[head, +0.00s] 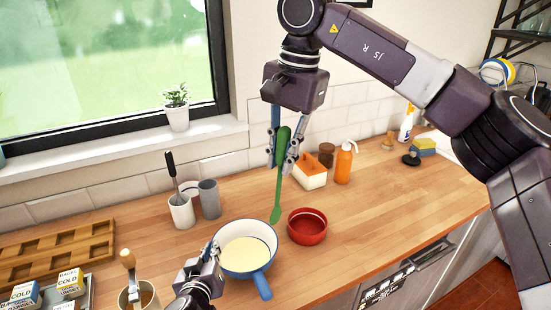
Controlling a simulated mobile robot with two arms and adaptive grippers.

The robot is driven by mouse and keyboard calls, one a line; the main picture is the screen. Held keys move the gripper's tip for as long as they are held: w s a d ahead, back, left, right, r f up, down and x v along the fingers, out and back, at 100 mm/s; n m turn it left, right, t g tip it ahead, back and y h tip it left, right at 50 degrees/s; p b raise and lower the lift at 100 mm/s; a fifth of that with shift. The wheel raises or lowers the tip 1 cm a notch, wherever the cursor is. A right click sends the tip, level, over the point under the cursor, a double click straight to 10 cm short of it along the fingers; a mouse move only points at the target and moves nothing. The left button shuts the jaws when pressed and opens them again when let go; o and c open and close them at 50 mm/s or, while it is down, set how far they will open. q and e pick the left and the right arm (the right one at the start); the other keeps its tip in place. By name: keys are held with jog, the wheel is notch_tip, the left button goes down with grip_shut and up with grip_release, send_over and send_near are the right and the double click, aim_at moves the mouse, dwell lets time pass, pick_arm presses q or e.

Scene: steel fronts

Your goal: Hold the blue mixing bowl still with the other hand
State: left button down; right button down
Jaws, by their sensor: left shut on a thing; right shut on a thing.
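The blue mixing bowl (240,228) stands upright on the wooden counter. It has a white inside, a blue handle towards the front, and pale yellow batter (243,252) in it. My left gripper (213,252) is shut on the bowl's left rim. My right gripper (280,163) is above and behind the bowl, shut on a green spatula or spoon (280,185) that hangs nearly upright. Its broad lower end is close to the bowl's back right rim; I cannot tell whether they touch.
A red bowl (308,238) stands just right of the mixing bowl. A cup with a wooden-handled tool (128,260) is by my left arm. Utensil cups (181,212) and an orange bottle (344,163) stand behind. The counter right of the red bowl is clear.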

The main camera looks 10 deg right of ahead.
pick_arm(q)
jog(key=shift+f, duration=0.25)
jog(key=c, duration=2.1)
grip_release()
pick_arm(e)
jog(key=shift+w, duration=0.1)
pick_arm(q)
jog(key=shift+o, duration=0.3)
jog(key=shift+r, duration=0.1)
